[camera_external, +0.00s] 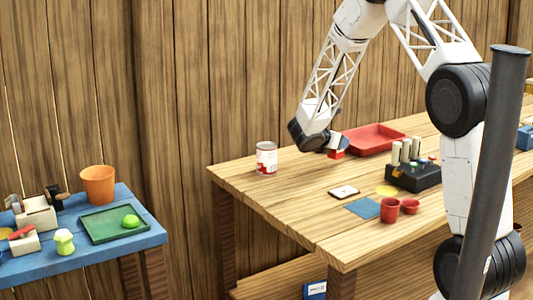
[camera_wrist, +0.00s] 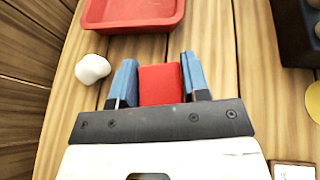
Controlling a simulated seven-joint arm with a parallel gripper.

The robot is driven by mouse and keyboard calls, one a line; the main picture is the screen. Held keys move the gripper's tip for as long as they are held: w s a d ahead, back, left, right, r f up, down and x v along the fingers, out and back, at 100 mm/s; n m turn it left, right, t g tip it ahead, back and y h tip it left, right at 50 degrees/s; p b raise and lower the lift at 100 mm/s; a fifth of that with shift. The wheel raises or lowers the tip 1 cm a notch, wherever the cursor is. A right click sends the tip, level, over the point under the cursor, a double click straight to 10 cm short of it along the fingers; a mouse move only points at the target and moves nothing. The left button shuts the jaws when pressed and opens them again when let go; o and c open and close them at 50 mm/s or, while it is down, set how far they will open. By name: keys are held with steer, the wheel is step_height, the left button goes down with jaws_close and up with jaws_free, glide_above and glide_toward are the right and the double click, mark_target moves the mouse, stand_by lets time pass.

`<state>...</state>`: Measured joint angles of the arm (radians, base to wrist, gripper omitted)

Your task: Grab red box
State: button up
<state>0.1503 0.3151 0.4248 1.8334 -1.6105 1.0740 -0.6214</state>
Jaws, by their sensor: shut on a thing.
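The red box (camera_wrist: 160,84) sits between the two blue fingers of my gripper (camera_wrist: 158,80) in the wrist view, with a finger against each side. In the external view the red box (camera_external: 338,153) shows as a small red patch at the end of my arm, beside the blue fingertips of my gripper (camera_external: 336,150). My gripper is shut on the box, low over the wooden table. I cannot tell whether the box touches the table. Its lower part is hidden by my gripper.
A red tray (camera_external: 374,138) lies just beyond my gripper. A can (camera_external: 266,158) stands to the left. A white lump (camera_wrist: 92,69) is near the left finger. A black holder (camera_external: 412,176) and red cups (camera_external: 390,210) stand to the right. Bare table lies in front.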

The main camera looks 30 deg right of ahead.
steer(key=s+a, duration=0.2)
steer(key=s, duration=0.4)
steer(key=s+a+r, duration=0.1)
steer(key=s+a, duration=0.1)
steer(key=s, duration=0.5)
steer(key=shift+s+a+r, duration=0.2)
steer(key=shift+a, duration=0.1)
stand_by(0.8)
